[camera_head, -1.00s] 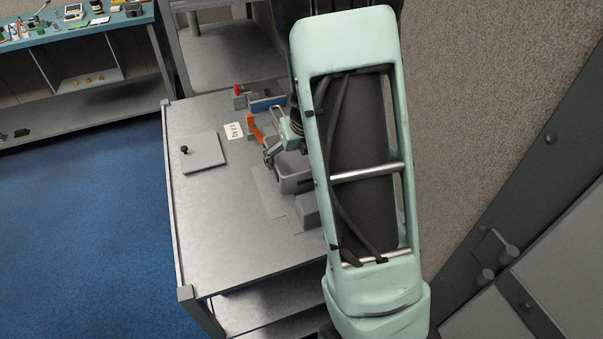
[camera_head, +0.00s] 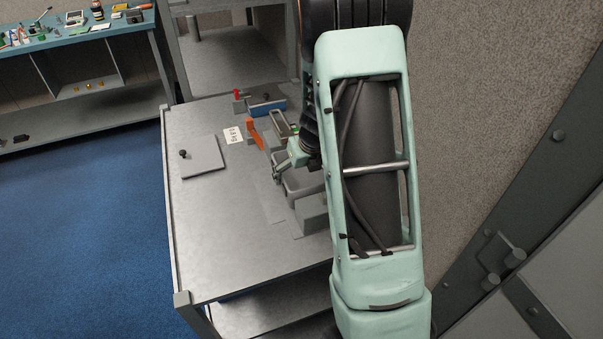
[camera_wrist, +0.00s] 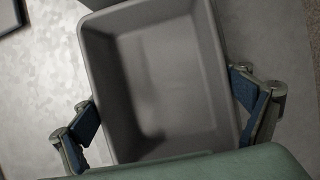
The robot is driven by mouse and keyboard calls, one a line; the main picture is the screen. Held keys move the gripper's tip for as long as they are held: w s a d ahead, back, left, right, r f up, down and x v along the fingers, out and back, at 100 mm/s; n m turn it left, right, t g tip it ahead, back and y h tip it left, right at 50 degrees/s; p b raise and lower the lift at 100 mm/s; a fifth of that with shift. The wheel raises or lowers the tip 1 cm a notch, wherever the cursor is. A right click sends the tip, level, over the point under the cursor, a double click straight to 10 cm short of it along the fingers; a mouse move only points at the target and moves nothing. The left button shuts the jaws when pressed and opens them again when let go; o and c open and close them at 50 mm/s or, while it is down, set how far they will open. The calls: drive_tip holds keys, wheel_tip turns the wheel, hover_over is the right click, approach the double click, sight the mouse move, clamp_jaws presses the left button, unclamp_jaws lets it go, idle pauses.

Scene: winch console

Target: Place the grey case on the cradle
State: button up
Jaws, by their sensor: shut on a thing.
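The grey case (camera_wrist: 160,75) is an open, hollow box that fills the middle of the wrist view; its inside looks empty. My gripper (camera_wrist: 165,108) has a blue-padded finger on each side of it and is shut on its walls. In the head view the case (camera_head: 303,184) shows in part beside my gripper (camera_head: 285,166), over the right side of the metal table; my arm hides the rest. I cannot tell its height above the table. I cannot make out the cradle for certain; a grey block (camera_head: 312,212) stands close to the case, partly hidden by my arm.
An orange piece (camera_head: 254,136), a blue block (camera_head: 266,107) and a red knob (camera_head: 237,93) stand at the back of the table (camera_head: 215,245). A flat plate with a black knob (camera_head: 202,158) lies at left. The table's front left is clear.

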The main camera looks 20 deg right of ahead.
drive_tip(key=o, duration=1.4)
drive_tip(key=shift+r, duration=0.3)
drive_tip(key=p+v, duration=0.3)
drive_tip(key=v, duration=0.8)
drive_tip(key=shift+s+r+p, duration=0.2)
drive_tip(key=shift+s+p, duration=0.05)
drive_tip(key=shift+p, duration=0.05)
